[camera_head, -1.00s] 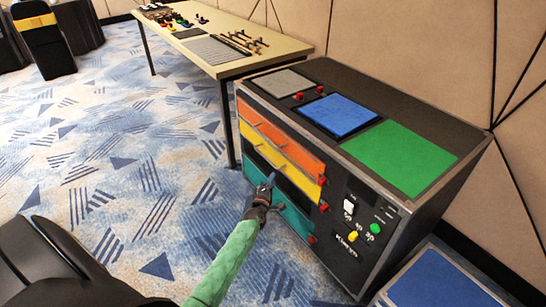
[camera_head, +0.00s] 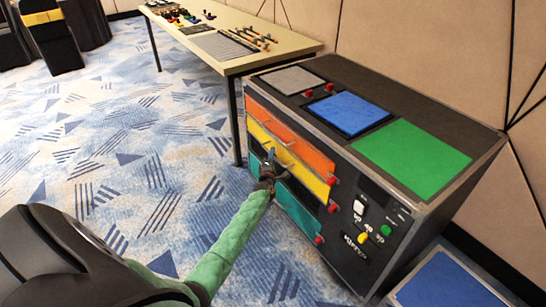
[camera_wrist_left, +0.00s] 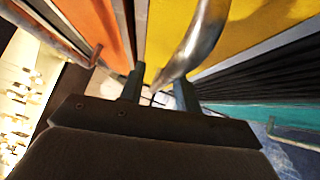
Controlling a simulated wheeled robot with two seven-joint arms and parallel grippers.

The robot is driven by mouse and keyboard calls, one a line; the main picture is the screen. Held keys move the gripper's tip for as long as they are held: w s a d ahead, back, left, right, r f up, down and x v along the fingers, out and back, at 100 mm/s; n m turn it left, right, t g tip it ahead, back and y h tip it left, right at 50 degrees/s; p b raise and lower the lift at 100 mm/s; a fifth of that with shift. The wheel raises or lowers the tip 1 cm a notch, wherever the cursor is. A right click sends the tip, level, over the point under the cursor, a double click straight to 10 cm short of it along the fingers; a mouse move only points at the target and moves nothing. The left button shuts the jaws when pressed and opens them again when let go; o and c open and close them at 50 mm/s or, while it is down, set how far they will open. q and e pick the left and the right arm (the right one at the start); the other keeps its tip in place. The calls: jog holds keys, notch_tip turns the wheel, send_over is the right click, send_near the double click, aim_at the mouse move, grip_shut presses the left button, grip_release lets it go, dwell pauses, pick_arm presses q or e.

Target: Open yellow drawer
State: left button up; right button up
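The yellow drawer (camera_head: 309,179) is the middle coloured front of a dark cabinet, between an orange drawer (camera_head: 305,144) above and a teal drawer (camera_head: 297,211) below. It looks closed. My left gripper (camera_head: 271,160) is in front of the left part of the yellow drawer. In the left wrist view, the yellow front (camera_wrist_left: 245,35) fills the upper right and its curved metal handle (camera_wrist_left: 203,40) reaches down between the fingers of my left gripper (camera_wrist_left: 160,88). The fingers are apart, with a gap beside the handle. My right gripper is not in view.
The cabinet top carries grey, blue (camera_head: 348,113) and green (camera_head: 412,158) panels. Red knobs and switches sit on its front. A table (camera_head: 283,52) with small items stands behind it. A blue-topped box (camera_head: 445,285) is at the lower right. Carpet on the left is clear.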

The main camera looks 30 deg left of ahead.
pick_arm(q)
jog(key=shift+w, duration=0.1)
jog(key=shift+c, duration=0.4)
grip_shut()
jog(key=s+a, duration=0.5)
jog(key=s, duration=0.7)
jog(key=s+a, duration=0.4)
jog(key=s, duration=0.7)
jog(key=s+a, duration=0.5)
jog(key=s, duration=0.7)
jog(key=shift+s+a+p, duration=0.3)
jog(key=shift+a+p, duration=0.05)
jog(key=shift+p, duration=0.05)
jog(key=shift+f, duration=0.1)
jog(key=shift+o, duration=0.4)
grip_release()
